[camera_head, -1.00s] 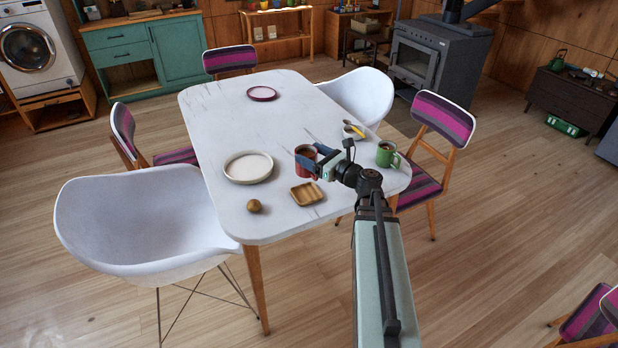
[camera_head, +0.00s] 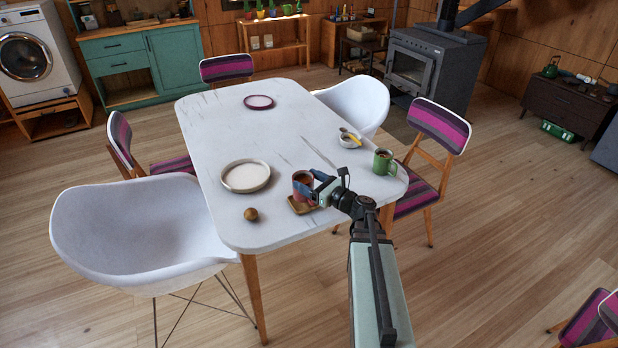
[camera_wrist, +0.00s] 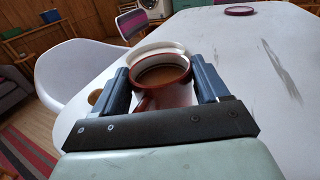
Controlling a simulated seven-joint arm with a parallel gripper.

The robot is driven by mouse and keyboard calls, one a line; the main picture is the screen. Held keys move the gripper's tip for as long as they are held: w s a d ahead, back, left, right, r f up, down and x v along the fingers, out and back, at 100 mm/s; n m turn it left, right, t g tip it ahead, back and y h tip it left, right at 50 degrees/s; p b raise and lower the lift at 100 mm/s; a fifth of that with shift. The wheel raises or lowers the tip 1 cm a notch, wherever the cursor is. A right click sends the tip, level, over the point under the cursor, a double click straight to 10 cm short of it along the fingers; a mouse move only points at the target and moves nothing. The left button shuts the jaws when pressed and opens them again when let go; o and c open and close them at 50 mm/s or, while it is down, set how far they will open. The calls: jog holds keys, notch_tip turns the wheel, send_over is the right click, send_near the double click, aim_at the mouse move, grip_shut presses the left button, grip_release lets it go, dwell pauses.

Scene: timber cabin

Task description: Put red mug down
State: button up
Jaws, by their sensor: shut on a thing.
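The red mug (camera_head: 301,183) holds a brown drink and is upright at the near right part of the white table (camera_head: 232,215). My gripper (camera_head: 313,184) is shut on it, coming from the right. In the wrist view the mug (camera_wrist: 163,88) sits between the two blue fingers of my gripper (camera_wrist: 162,85). A small square wooden tray (camera_head: 303,207) is right at the mug's base, partly hidden by the mug and gripper. I cannot tell whether the mug touches the tray or hangs just above it.
A white plate (camera_head: 246,176) and a small brown ball (camera_head: 251,214) are left of the mug. A green mug (camera_head: 384,162) and a small bowl with a yellow utensil (camera_head: 349,138) are to the right. A purple-rimmed plate (camera_head: 258,102) is at the back. The table's middle is clear.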

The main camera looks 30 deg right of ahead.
jog(key=shift+f, duration=1.25)
jog(key=shift+f, duration=0.15)
jog(key=o, duration=1.4)
jog(key=shift+s+d, duration=0.1)
jog(key=shift+s, duration=0.1)
jog(key=v, duration=1.1)
jog(key=shift+s+d, duration=0.15)
jog(key=shift+s, duration=0.05)
